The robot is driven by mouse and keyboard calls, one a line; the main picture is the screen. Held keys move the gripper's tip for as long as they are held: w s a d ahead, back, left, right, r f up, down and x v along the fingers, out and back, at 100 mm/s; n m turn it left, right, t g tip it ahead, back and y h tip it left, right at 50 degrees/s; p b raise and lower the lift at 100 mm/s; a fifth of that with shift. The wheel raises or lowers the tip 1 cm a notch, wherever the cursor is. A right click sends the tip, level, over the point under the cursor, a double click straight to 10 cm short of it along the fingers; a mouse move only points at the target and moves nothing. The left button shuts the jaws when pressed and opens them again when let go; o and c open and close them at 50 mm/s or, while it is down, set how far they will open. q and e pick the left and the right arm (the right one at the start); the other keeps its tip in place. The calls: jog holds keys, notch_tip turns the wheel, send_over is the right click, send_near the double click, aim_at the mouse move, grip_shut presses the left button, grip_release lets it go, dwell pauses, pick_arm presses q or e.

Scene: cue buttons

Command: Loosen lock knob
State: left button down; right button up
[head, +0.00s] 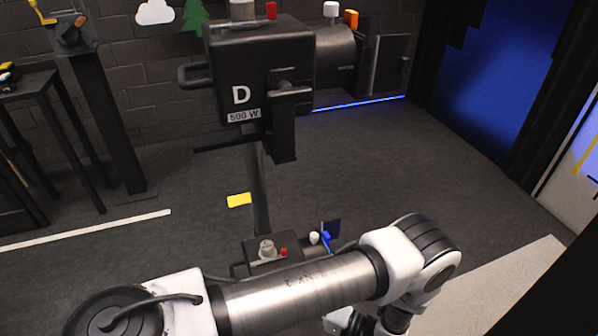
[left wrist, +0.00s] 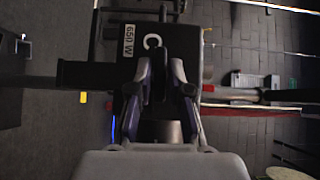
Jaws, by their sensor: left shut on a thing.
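In the left wrist view, my left gripper (left wrist: 160,72) is shut on a dark part in front of a black lamp head (left wrist: 185,45) marked C and 650 W. The part sits where the lock knob would be; its shape is mostly hidden between the fingers. In the head view, my left arm crosses the bottom from the left and bends down at the right; its gripper is not clearly seen there. A second black lamp head (head: 240,65) marked D and 500 W stands at the centre on a dark stand, with a black clamp (head: 282,125) on its side. My right gripper is not in view.
A smaller black unit (head: 285,245) with a grey knob and a red button shows just behind my arm. A dark table (head: 35,85) and a post (head: 105,120) stand at the left. A yellow marker (head: 239,200) lies on the open grey floor. A blue panel (head: 500,70) is at the right.

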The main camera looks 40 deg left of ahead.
pick_arm(q)
jog(key=shift+s+a+r+n+t+h+p, duration=0.1)
jog(key=shift+s+r+n+t+h+p, duration=0.1)
jog(key=shift+n+t+h+p, duration=2.55)
jog(key=shift+s+a+r+n+t+h+p, duration=0.15)
jog(key=shift+n+t+h+p, duration=1.1)
jog(key=shift+p, duration=2.85)
jog(key=shift+s+a+r+n+t+h+p, duration=0.15)
jog(key=shift+n+t+h+p, duration=1.15)
jog(key=shift+t+p, duration=1.75)
jog(key=shift+d+g+p, duration=0.1)
jog(key=shift+g+p, duration=0.3)
jog(key=shift+g, duration=0.05)
jog(key=c, duration=1.2)
grip_release()
jog(key=shift+f, duration=0.1)
jog(key=shift+s, duration=0.1)
jog(key=v, duration=0.7)
